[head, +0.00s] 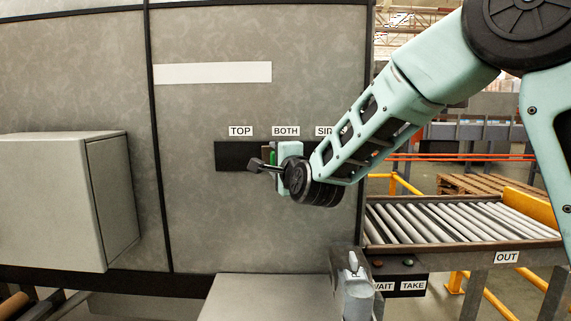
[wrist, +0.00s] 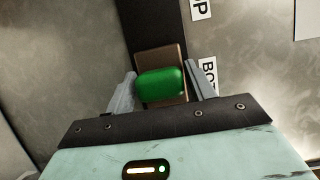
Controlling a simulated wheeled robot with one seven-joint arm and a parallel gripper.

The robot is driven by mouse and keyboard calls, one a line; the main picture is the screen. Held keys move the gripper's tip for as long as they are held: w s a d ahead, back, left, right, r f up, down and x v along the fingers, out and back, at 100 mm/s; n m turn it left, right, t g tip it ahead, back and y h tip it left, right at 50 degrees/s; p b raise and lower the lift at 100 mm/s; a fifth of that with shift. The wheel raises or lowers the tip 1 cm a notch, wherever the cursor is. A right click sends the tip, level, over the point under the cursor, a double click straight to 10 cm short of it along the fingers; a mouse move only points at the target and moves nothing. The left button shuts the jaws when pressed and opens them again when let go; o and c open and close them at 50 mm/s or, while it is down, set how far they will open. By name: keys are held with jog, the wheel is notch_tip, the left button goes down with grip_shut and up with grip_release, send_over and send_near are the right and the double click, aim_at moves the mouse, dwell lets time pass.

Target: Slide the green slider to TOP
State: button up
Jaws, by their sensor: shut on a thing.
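The green slider (head: 272,157) sits on a dark horizontal track (head: 232,156) on the grey wall panel, just below and slightly left of the BOTH label (head: 286,131). The TOP label (head: 241,131) is above the track's left part. In the wrist view the green slider (wrist: 160,83) has a rounded knob on a brown base plate (wrist: 150,57). My gripper (wrist: 160,77) has one finger on either side of it and is shut on it. In the head view my gripper (head: 268,162) and wrist partly hide the slider and the track's right part.
A label right of BOTH (head: 324,131) is partly covered by my arm. The track left of the slider is bare. A grey box (head: 60,200) juts out at left. A roller conveyor (head: 450,220) and a WAIT/TAKE button box (head: 400,277) stand at right.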

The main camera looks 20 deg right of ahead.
jog(key=w+a, duration=0.1)
jog(key=a, duration=0.2)
jog(key=w+a, duration=0.1)
jog(key=a, duration=0.2)
jog(key=w+a+b, duration=0.1)
jog(key=a, duration=0.2)
jog(key=shift+s+a, duration=0.1)
jog(key=shift+a, duration=0.05)
jog(key=shift+r, duration=0.1)
jog(key=o, duration=1.2)
jog(key=shift+a, duration=0.15)
jog(key=s+d+b, duration=0.1)
jog(key=s+b, duration=0.3)
jog(key=s, duration=1.3)
jog(key=shift+d, duration=0.3)
jog(key=shift+s, duration=0.1)
